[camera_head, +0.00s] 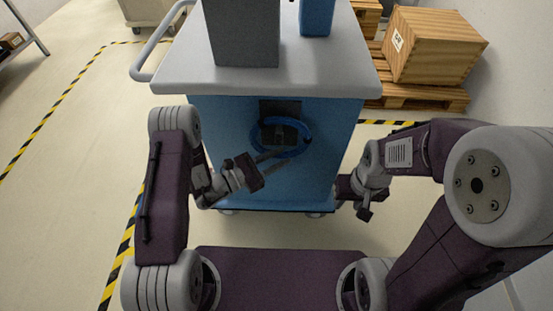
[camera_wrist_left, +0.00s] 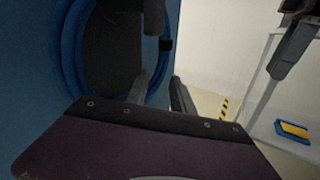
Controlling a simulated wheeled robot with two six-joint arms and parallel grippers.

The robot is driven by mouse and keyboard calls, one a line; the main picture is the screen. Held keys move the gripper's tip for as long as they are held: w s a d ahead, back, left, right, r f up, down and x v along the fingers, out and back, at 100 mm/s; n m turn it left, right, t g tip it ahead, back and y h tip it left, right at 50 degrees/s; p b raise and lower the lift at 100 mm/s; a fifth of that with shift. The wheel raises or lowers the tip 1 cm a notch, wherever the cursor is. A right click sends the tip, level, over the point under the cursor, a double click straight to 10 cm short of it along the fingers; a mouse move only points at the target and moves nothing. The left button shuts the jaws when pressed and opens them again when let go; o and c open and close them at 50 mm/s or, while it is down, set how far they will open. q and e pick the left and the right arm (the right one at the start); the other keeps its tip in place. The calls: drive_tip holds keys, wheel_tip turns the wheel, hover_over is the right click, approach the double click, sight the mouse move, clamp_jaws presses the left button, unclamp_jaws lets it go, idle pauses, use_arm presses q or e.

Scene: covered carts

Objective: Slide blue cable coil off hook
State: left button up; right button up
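The blue cable coil (camera_head: 306,131) hangs on the blue front side of the cart, around a dark hook mount (camera_head: 280,108). In the left wrist view the coil (camera_wrist_left: 68,50) is large and close, with a dark band on its right side. My left gripper (camera_head: 272,161) is at the coil's lower part, its fingers spread apart. In the left wrist view the left gripper (camera_wrist_left: 160,88) has a gap between its fingers, and the coil's lower right strand shows there; contact cannot be told. My right gripper (camera_head: 364,210) is low, right of the cart, away from the coil.
The cart's grey top (camera_head: 180,75) overhangs the coil and carries a dark grey box (camera_head: 247,35) and a blue box (camera_head: 316,15). A wooden crate (camera_head: 433,47) sits on a pallet at the back right. Open floor (camera_head: 65,150) lies to the left.

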sight(299, 148)
use_arm(q)
drive_tip(key=b+x, duration=0.1)
drive_tip(key=x, duration=0.8)
drive_tip(key=shift+d+r, duration=0.1)
drive_tip(key=shift+d, duration=0.1)
drive_tip(key=shift+s, duration=0.1)
clamp_jaws()
idle(0.9)
